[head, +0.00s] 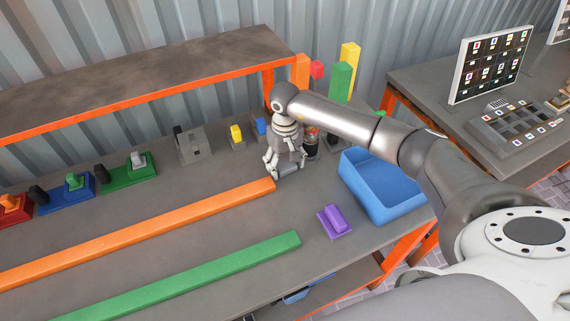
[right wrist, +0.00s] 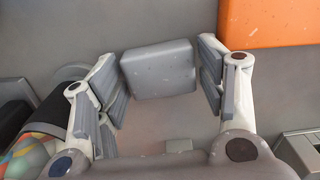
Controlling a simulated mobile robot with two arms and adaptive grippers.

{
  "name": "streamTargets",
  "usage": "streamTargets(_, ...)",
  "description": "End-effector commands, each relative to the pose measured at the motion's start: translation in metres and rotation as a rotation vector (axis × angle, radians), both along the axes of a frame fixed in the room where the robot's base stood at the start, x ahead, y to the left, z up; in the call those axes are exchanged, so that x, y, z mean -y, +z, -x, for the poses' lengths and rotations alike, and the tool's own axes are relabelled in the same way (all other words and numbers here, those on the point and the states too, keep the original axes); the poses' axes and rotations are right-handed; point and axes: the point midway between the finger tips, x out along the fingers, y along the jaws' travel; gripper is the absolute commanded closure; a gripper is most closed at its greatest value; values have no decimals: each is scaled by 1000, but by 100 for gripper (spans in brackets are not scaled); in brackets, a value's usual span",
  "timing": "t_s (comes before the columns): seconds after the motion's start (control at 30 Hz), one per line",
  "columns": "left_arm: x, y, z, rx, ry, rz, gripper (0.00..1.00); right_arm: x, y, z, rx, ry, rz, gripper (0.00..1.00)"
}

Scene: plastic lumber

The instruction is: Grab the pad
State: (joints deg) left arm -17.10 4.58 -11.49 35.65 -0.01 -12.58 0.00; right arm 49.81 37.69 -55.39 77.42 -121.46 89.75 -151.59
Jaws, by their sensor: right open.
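A grey, rounded, block-like pad (right wrist: 158,70) lies on the grey worktable, between the two fingers of my right gripper (right wrist: 158,82) in the right wrist view. The fingers stand to its left and right, open, with the left finger very near its edge; I cannot tell whether they touch it. In the head view my right gripper (head: 284,168) points down at the table near the right end of the orange plank (head: 140,232). There the pad is hard to tell apart from the gripper. My left gripper is not in view.
A blue bin (head: 375,190) stands right of the gripper, with a purple block piece (head: 334,221) in front. A green plank (head: 190,278) lies nearer. Dark cylindrical items (head: 311,148) stand close behind the gripper. A raised shelf (head: 140,75) runs along the back.

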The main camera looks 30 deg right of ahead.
Motion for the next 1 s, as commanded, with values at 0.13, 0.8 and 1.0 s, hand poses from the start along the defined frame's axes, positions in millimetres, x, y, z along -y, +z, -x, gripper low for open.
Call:
streamTargets(0.13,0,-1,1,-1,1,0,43,0,0,0,1,0,0,36)
streamTargets(0.8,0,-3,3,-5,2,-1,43,0,7,-1,3,0,1,71)
streamTargets(1.0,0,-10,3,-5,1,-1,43,1,33,-2,7,1,1,71)
